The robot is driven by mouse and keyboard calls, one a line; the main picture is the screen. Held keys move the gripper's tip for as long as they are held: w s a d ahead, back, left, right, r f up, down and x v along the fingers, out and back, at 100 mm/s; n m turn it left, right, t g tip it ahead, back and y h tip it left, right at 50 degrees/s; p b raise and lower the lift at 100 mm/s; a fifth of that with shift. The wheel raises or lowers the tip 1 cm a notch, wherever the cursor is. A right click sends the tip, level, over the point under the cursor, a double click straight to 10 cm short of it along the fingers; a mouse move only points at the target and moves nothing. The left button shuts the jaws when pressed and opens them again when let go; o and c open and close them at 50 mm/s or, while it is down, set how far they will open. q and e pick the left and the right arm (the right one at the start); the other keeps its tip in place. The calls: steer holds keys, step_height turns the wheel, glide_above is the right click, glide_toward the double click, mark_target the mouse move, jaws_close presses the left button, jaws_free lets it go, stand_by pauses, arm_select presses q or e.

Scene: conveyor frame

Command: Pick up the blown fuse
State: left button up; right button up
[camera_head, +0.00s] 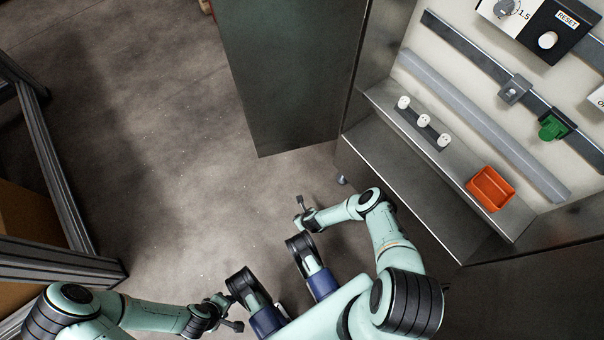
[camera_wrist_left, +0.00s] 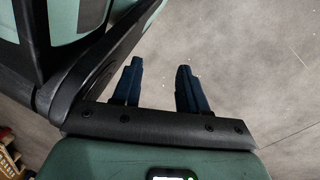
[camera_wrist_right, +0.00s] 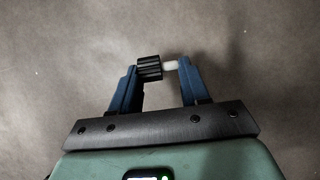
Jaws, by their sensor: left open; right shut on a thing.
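My right gripper (camera_head: 301,204) is out over the floor, left of the cabinet. In the right wrist view its fingers (camera_wrist_right: 162,82) are shut on a small part, seemingly the fuse (camera_wrist_right: 150,69), with a black ribbed end and a short white end. It lies crosswise between the fingertips, clear of any surface. Whether it is blown cannot be seen. My left gripper (camera_head: 237,313) is low at the bottom of the head view. In the left wrist view its fingers (camera_wrist_left: 159,76) are apart and empty.
In the cabinet, a ledge carries a dark rack (camera_head: 408,115) with three white pieces (camera_head: 423,121) upright in it and an orange bin (camera_head: 490,187). An open cabinet door (camera_head: 290,70) stands left of it. A metal frame (camera_head: 52,165) is at far left. The floor between is clear.

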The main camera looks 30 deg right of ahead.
arm_select(q)
steer(key=w+r+t+p, duration=0.2)
steer(key=w+r+p, duration=0.1)
steer(key=w+r, duration=0.35)
arm_select(e)
step_height(320, 180, up, 7)
steer(key=shift+r, duration=0.1)
arm_select(q)
steer(key=s+d+r+p, duration=0.3)
steer(key=s, duration=0.1)
steer(key=shift+d+r+m+g+h+p, duration=0.3)
steer(key=shift+d+r+m+g+h, duration=0.05)
steer(key=shift+d+m+g+h, duration=0.05)
arm_select(e)
step_height(320, 180, up, 8)
steer(key=shift+r, duration=0.15)
arm_select(q)
steer(key=shift+s, duration=0.15)
arm_select(e)
steer(key=shift+s+a, duration=0.1)
